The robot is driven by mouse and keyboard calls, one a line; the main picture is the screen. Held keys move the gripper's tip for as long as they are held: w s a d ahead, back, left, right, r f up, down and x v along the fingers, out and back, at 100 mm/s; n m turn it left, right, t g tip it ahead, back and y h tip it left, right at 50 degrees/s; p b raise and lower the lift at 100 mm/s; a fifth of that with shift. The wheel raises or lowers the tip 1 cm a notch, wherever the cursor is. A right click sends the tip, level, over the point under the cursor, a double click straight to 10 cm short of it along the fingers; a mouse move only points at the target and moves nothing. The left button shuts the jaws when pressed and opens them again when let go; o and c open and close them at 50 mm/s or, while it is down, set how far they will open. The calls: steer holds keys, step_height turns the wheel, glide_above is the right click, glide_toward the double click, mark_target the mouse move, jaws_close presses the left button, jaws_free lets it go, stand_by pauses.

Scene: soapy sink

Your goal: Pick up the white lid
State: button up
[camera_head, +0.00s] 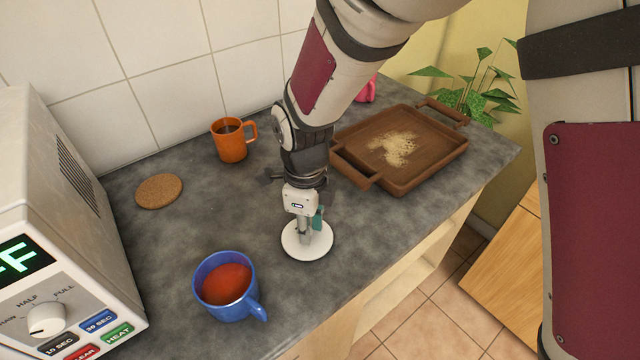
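The white lid (322,247) is a flat round disc lying on the grey countertop, right of the blue mug. My gripper (305,236) points straight down over the middle of the lid, its fingers reaching down to or just above it. A small teal part shows at the right side of the fingers. The fingers and the lid's centre hide each other, so I cannot tell whether they are closed on a knob or touching the lid.
A blue mug (213,306) with red contents stands in front left. An orange mug (232,149) and a cork coaster (159,191) are behind. A wooden tray (424,172) with crumbs is at the back right. A microwave (58,200) stands left. The counter's front edge is close to the lid.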

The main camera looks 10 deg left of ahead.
jaws_close()
steer(key=shift+r, duration=0.15)
